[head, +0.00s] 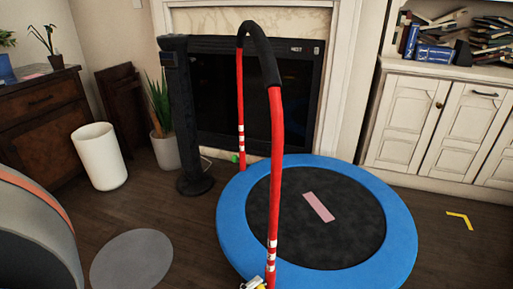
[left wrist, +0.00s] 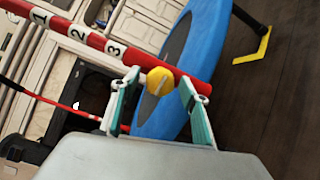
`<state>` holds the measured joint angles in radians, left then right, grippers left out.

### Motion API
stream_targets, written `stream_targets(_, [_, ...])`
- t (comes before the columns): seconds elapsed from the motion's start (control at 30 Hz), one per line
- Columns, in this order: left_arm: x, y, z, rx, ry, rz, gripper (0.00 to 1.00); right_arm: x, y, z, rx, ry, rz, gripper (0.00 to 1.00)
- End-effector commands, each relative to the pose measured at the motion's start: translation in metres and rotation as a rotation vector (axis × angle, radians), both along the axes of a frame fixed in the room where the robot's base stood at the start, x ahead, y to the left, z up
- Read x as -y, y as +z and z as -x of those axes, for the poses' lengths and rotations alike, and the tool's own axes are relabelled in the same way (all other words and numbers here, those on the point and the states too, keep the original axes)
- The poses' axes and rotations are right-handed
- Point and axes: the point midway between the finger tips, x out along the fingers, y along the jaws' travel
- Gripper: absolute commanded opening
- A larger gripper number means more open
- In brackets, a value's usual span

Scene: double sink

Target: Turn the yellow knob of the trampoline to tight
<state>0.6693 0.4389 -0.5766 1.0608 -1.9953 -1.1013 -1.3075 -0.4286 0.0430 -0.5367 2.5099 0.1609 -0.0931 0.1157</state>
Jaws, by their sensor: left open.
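The yellow knob (left wrist: 159,82) sits on the lower part of the red handle post (left wrist: 90,39), which is marked with numbers, and has a pale line across its face. My left gripper (left wrist: 160,92) is open, with one teal finger on each side of the knob; I cannot tell whether they touch it. In the head view, the knob (head: 262,286) is barely visible at the bottom edge by the front red post (head: 276,170). The blue-rimmed trampoline (head: 398,225) stands on the floor. My right gripper is in neither view.
A black tower (head: 181,115), a white bin (head: 100,157) and a plant pot (head: 166,150) stand left of the trampoline. A fireplace (head: 225,100) is behind it, white cabinets (head: 415,120) at right.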

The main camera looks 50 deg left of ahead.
Motion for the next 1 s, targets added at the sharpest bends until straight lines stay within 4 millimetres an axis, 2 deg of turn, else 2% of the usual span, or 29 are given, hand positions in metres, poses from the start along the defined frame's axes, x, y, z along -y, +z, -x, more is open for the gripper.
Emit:
stream_targets(0.5, [0.000,-0.001,0.095,-0.005,0.000,0.000,0.45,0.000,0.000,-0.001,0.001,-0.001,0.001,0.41])
stream_targets(0.7, [0.000,-0.001,0.113,-0.003,-0.001,-0.001,0.45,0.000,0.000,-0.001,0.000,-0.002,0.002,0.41])
stream_targets(1.0, [0.000,0.000,0.116,-0.001,0.000,-0.001,0.45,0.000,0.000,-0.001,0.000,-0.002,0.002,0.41])
